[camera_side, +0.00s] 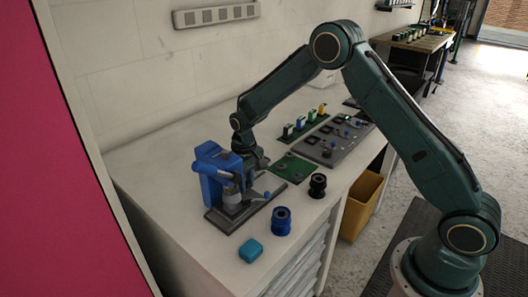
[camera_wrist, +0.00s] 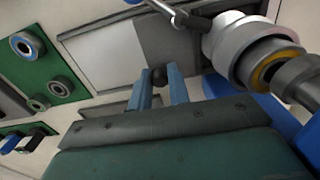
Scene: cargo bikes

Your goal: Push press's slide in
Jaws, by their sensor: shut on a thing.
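The blue press (camera_side: 207,162) stands on a dark grey base plate (camera_side: 225,219) at the left end of the worktop in the side view. In the wrist view its grey and white cylindrical parts (camera_wrist: 240,48) are at upper right, close beside my gripper. My gripper (camera_wrist: 160,82) is shut on a small dark knob (camera_wrist: 159,75), which shows between its two blue fingers; it seems to be the slide's knob. In the side view my gripper (camera_side: 260,167) is low, just right of the press. The slide itself is mostly hidden there, so its travel cannot be told.
A lever with a blue knob (camera_side: 267,194) reaches out from the press. A green plate (camera_side: 294,167) and a grey board (camera_side: 333,146) lie to the right.

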